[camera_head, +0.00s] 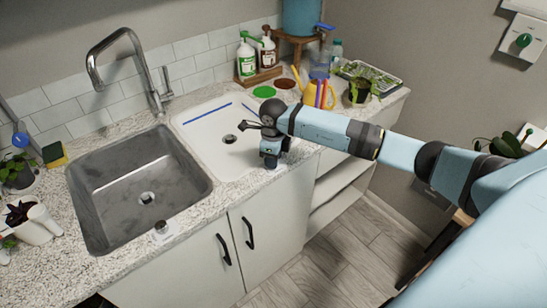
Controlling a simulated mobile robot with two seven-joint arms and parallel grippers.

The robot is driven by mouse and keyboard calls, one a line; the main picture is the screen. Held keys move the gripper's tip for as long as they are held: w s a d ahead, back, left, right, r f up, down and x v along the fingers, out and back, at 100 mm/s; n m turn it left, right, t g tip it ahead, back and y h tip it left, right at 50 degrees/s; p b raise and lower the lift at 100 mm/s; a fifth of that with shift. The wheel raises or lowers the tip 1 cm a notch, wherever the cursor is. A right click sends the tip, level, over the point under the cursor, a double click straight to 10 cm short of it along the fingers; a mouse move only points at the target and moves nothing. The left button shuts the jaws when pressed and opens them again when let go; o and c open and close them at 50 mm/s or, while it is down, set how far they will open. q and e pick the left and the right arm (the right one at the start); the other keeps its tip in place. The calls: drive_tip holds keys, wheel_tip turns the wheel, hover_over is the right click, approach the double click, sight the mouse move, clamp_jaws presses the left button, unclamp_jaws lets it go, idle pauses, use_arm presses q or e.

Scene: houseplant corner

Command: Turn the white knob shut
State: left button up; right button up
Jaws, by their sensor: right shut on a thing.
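My right gripper (270,162) reaches in from the right and points down at the counter's front strip, at the near right corner of the white drainboard (197,128). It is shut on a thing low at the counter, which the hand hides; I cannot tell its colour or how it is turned. A small pale knob-like piece (162,231) stands on the counter in front of the steel sink basin (100,205), apart from the gripper. My left gripper is not in view.
A tall steel faucet (125,38) stands behind the basin. Potted plants (17,172) line the left. A green knob (524,40) is on the right wall.

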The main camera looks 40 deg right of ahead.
drive_tip(key=m, duration=0.3)
drive_tip(key=shift+m, duration=0.3)
drive_tip(key=m, duration=0.3)
drive_tip(key=shift+m, duration=0.3)
drive_tip(key=m+p, duration=0.1)
drive_tip(key=m, duration=0.4)
drive_tip(key=shift+r, duration=0.1)
drive_tip(key=shift+m+p, duration=0.35)
drive_tip(key=shift+m, duration=1.35)
drive_tip(key=o, duration=0.9)
drive_tip(key=shift+o, duration=0.2)
wheel_tip(320, 180, up, 14)
drive_tip(key=b, duration=0.1)
